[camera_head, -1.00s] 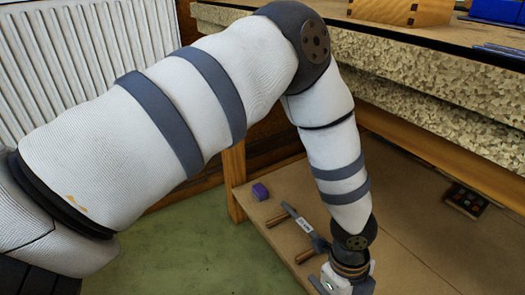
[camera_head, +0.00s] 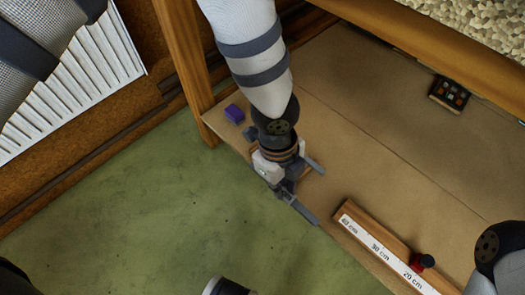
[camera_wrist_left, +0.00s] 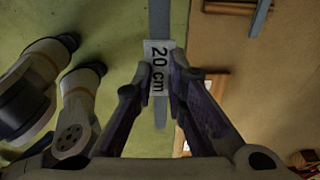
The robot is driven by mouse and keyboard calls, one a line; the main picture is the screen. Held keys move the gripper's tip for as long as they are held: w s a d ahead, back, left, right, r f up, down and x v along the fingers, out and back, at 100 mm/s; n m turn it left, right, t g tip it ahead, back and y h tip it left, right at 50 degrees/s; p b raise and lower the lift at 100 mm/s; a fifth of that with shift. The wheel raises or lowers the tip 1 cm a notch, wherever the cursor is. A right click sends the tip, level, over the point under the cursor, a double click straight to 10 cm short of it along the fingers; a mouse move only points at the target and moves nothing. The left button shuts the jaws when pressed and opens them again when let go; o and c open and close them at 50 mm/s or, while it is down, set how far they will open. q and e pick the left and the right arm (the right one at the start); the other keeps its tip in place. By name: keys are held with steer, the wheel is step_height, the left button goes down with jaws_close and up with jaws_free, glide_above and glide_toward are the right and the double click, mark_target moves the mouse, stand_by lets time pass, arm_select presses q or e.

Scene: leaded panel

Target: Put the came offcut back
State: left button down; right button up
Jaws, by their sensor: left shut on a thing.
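My left gripper (camera_head: 284,192) is shut on a grey came offcut (camera_head: 308,213), a thin straight strip, at the shelf's front edge above the green floor. In the left wrist view, a white label reading "20 cm" (camera_wrist_left: 157,68) shows on the held strip between the fingers, and the strip's grey end (camera_wrist_left: 160,18) runs on past them. Another grey strip (camera_head: 314,165) shows just behind the gripper; in the left wrist view it lies across a wooden holder (camera_wrist_left: 228,7). My right gripper is not in view.
A purple block (camera_head: 234,114) and a dark box (camera_head: 449,95) also sit there.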

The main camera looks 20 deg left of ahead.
arm_select(q)
steer(key=w+a+f+b, duration=0.2)
steer(key=w+f, duration=0.1)
steer(key=w+a+f+b, duration=0.2)
steer(key=w+f, duration=0.1)
steer(key=w, duration=0.1)
steer(key=w+a+f+b, duration=0.2)
steer(key=w+f+b, duration=0.1)
steer(key=w, duration=0.1)
steer(key=shift+w+a+f, duration=0.25)
steer(key=shift+a+f, duration=0.05)
steer(key=shift+f, duration=0.1)
steer(key=f, duration=0.1)
steer(key=f+b, duration=0.1)
steer(key=f, duration=0.1)
steer(key=shift+w+a+f, duration=0.15)
steer(key=shift+w+f, duration=0.1)
steer(key=shift+r, duration=0.2)
steer(key=shift+f, duration=0.15)
steer(key=c, duration=1.6)
jaws_free()
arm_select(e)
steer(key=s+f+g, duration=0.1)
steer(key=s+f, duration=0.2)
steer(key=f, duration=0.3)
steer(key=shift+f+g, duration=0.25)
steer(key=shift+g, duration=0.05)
